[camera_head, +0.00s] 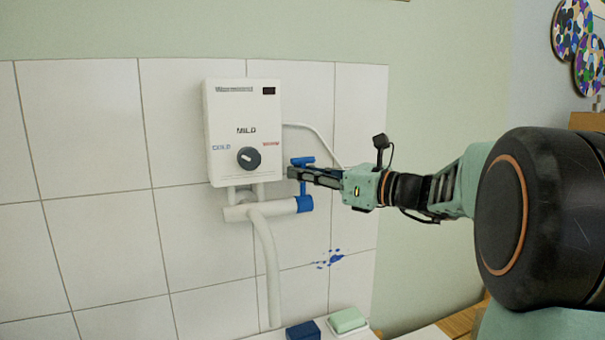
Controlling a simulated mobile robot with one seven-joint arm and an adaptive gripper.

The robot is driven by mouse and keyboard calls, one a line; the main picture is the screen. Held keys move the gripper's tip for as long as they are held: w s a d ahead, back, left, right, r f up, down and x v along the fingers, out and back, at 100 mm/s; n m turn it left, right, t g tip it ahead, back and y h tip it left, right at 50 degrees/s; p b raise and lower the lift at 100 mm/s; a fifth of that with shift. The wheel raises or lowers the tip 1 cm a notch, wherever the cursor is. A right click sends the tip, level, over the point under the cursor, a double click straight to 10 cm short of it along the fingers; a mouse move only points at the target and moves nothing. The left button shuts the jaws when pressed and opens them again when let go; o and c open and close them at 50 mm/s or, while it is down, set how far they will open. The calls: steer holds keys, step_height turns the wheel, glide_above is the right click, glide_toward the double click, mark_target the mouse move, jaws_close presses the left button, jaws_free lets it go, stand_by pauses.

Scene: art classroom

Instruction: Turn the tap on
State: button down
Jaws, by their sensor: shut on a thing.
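The tap is a white pipe (245,212) under a wall water heater (243,120), with a white spout (268,265) hanging down. Its blue handle (304,203) is at the right end of the pipe, with a blue crossbar above. My gripper (292,173) reaches in from the right at the handle's height. Its dark fingers are shut on the blue handle, covering the middle part of it. The handle stands upright, with its top bar showing above the fingers and its base below.
The heater has a dark dial (248,158). A thin white hose runs from its right side behind my gripper. Below are a dark blue block (303,331) and a green soap-like block (347,319) on a white dish. Blue paint splashes (328,259) mark the tiles. The wall left of the heater is clear.

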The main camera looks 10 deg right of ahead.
steer(key=shift+f, duration=0.15)
steer(key=b, duration=0.2)
steer(key=shift+s+f+n+b, duration=0.25)
steer(key=shift+n+b, duration=0.05)
steer(key=shift+b, duration=0.05)
steer(key=b, duration=0.1)
steer(key=s+n+t+y+b, duration=0.1)
steer(key=b, duration=0.1)
steer(key=shift+d+f+y, duration=0.1)
steer(key=shift+d+y, duration=0.05)
steer(key=shift+y, duration=0.15)
steer(key=shift+s+d+r+n+t+y+b, duration=0.1)
steer(key=shift+s+r+n+t+y+b, duration=0.35)
steer(key=shift+b, duration=0.65)
steer(key=shift+w+f, duration=0.1)
steer(key=shift+f, duration=0.05)
steer(key=c, duration=2)
jaws_free()
